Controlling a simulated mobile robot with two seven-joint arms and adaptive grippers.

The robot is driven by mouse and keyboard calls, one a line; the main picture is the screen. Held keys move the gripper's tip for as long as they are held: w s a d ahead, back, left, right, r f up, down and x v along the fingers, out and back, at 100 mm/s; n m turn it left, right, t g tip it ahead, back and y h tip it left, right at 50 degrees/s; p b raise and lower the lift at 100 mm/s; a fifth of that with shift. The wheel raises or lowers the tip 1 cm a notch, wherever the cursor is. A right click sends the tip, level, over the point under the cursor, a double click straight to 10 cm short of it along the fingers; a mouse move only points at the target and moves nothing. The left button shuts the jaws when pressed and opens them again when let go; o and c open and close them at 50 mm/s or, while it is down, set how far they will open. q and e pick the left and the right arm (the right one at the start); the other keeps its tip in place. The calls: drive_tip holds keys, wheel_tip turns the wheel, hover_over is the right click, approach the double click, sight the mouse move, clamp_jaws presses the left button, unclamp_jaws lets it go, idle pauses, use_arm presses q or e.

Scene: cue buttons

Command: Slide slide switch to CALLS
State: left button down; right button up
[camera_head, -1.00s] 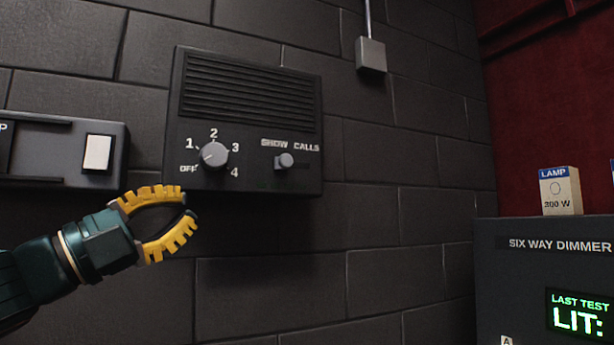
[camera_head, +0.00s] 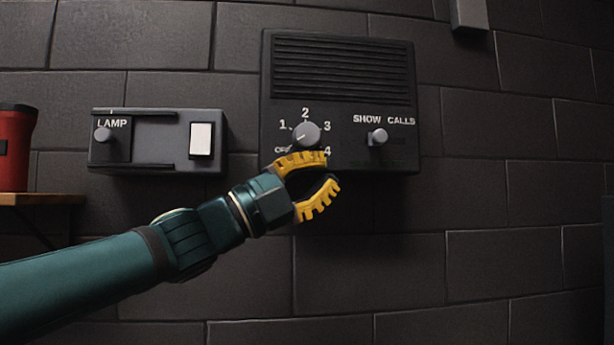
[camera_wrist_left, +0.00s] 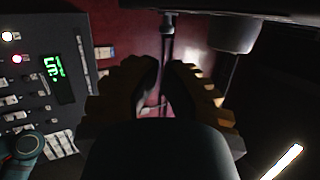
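The slide switch (camera_head: 378,137) is a small grey round knob on the right of a dark wall panel (camera_head: 341,104), below the words SHOW and CALLS. Its knob stands toward the left, SHOW side. My left gripper (camera_head: 331,167) has yellow toothed fingers, parted and empty. It is in front of the panel's lower edge, below the rotary knob and to the lower left of the slide knob, apart from it. The gripper's fingers also show in the left wrist view (camera_wrist_left: 167,65), with a gap between them. My right gripper is not in view.
A rotary knob (camera_head: 306,134) marked OFF to 4 sits left of the slide switch. A LAMP box (camera_head: 157,166) with a white rocker is farther left. A red cup (camera_head: 14,150) stands on a wooden shelf (camera_head: 22,199). Bare wall lies right of the panel.

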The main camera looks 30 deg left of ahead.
sight(400, 151)
use_arm(q)
drive_tip(key=p+x, duration=0.1)
drive_tip(key=x, duration=0.8)
drive_tip(key=shift+w+d+p, duration=0.1)
drive_tip(key=shift+p, duration=0.3)
drive_tip(key=w+d, duration=0.1)
drive_tip(key=d, duration=0.1)
drive_tip(key=w+d, duration=0.1)
drive_tip(key=shift+w+d, duration=0.35)
drive_tip(key=shift+d, duration=0.05)
drive_tip(key=shift+s+a, duration=0.1)
